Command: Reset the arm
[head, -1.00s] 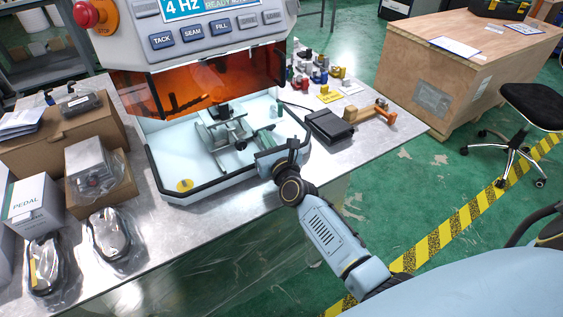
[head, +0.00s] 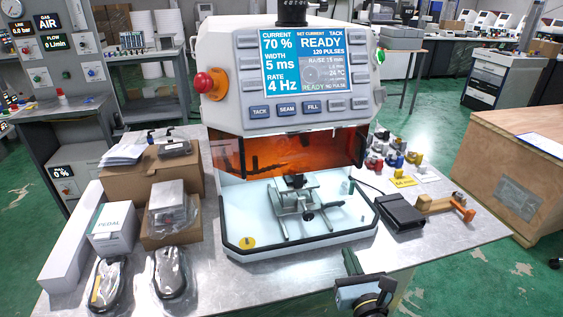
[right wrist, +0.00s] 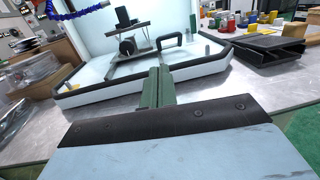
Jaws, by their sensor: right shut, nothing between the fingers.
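My right gripper (head: 350,262) shows at the bottom of the head view, right of the middle, near the front edge of the metal table (head: 420,245). Its dark green fingers are together, with nothing between them. In the right wrist view the shut fingers (right wrist: 156,88) point toward the machine's white tray (right wrist: 205,68). The welding machine (head: 292,75) stands on the table with a lit screen reading READY. A metal fixture (head: 303,205) sits in its open chamber, under the orange shield (head: 290,150). My left gripper is in neither view.
A black pedal (head: 398,214) and an orange-ended wooden tool (head: 450,205) lie right of the machine. Cardboard boxes (head: 150,180), a pedal box (head: 113,228) and bagged items (head: 170,272) crowd the left. A wooden crate (head: 510,170) stands at right. Green floor lies in front of it.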

